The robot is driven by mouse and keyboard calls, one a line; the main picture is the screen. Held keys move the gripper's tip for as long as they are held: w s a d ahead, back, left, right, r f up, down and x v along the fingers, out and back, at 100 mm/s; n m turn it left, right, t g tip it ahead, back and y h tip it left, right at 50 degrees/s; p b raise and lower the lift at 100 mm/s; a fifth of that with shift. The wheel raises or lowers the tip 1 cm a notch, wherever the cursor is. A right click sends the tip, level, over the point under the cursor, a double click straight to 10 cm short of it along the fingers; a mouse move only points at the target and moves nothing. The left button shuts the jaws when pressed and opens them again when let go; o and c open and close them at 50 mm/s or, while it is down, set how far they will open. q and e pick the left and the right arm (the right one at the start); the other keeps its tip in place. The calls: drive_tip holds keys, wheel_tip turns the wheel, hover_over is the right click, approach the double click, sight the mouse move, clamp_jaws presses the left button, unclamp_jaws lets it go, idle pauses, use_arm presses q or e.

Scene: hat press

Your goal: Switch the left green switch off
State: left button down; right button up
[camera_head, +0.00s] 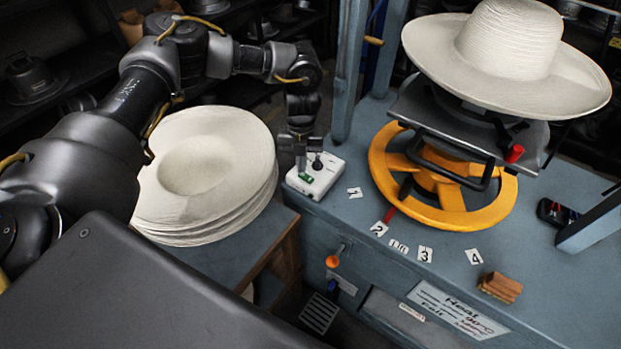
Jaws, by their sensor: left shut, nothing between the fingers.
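A small white switch box (322,183) sits on the left corner of the blue-grey press table (345,215). A green switch (304,177) shows on the left part of its top. A dark round knob (317,164) stands to its right. My left gripper (301,170) points straight down over the left part of the box, right at the green switch, shut with nothing held. I cannot tell whether its tips touch the switch or whether the switch is on or off. My right gripper is not in view.
A white hat (507,45) rests on the press above a yellow handwheel (381,165), right of the box. A stack of white hats (203,165) lies on a stand to the left. Number cards (425,253) and a brown brush (500,287) lie on the table.

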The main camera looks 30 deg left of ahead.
use_arm(q)
drive_tip(key=shift+f+b, duration=0.55)
drive_tip(key=shift+f, duration=0.35)
idle(0.3)
drive_tip(key=shift+r, duration=0.1)
wheel_tip(320, 180, up, 7)
drive_tip(key=p, duration=0.5)
drive_tip(key=shift+p, duration=0.3)
idle(0.3)
